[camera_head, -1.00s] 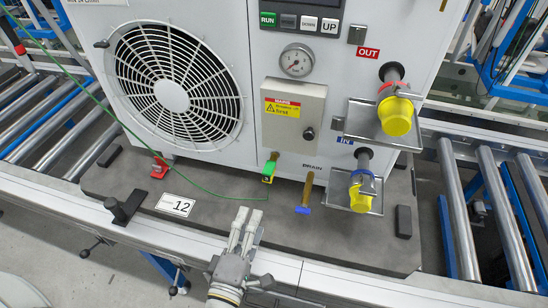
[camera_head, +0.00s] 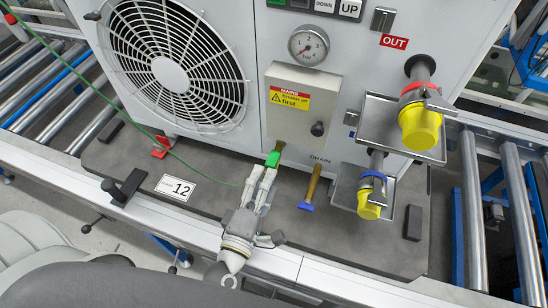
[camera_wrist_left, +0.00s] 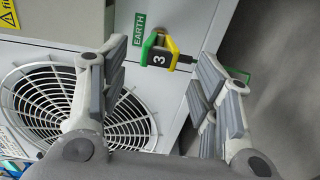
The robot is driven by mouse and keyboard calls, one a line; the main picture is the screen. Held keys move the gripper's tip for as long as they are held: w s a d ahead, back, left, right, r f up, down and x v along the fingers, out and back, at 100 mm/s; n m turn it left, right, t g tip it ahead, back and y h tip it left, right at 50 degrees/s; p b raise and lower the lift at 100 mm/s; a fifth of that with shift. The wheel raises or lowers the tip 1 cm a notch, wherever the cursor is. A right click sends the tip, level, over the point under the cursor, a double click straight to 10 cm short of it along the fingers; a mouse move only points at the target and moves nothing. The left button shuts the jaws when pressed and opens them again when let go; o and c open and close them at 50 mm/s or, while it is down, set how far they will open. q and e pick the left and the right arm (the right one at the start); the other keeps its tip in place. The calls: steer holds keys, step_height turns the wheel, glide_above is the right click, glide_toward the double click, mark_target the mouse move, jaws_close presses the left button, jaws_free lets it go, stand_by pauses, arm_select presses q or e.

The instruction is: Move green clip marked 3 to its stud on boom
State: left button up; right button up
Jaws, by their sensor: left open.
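The green clip marked 3 (camera_head: 273,158) is at the lower front of the white unit, by the drain. In the left wrist view the clip (camera_wrist_left: 157,53) shows a black face with a white 3 and green and yellow sides, beside a green EARTH label (camera_wrist_left: 139,28). My left gripper (camera_head: 267,173) reaches up to the clip from the front. Its fingers are open, with the clip beyond and between the tips in the wrist view; I see no grip on it. A thin green cable (camera_head: 190,167) trails left. I cannot make out the boom stud. My right gripper is out of view.
A brass drain pipe with a blue end (camera_head: 309,190) stands just right of the gripper. Yellow-capped ports (camera_head: 420,128) with metal trays stick out further right. A black clamp (camera_head: 124,187) and a plate marked 12 (camera_head: 176,187) are on the grey pallet.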

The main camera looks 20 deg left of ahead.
mark_target(275, 159)
arm_select(q)
steer(key=w+p, duration=0.1)
steer(key=w, duration=0.6)
steer(key=shift+d+r, duration=0.1)
steer(key=shift+d, duration=0.05)
steer(key=shift+w, duration=0.55)
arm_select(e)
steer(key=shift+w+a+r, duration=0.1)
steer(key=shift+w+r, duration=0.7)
arm_select(q)
steer(key=shift+p, duration=0.5)
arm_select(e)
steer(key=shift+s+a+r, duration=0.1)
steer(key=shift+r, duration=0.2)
arm_select(q)
jaws_close()
steer(key=shift+s, duration=0.15)
steer(key=shift+s, duration=2.9)
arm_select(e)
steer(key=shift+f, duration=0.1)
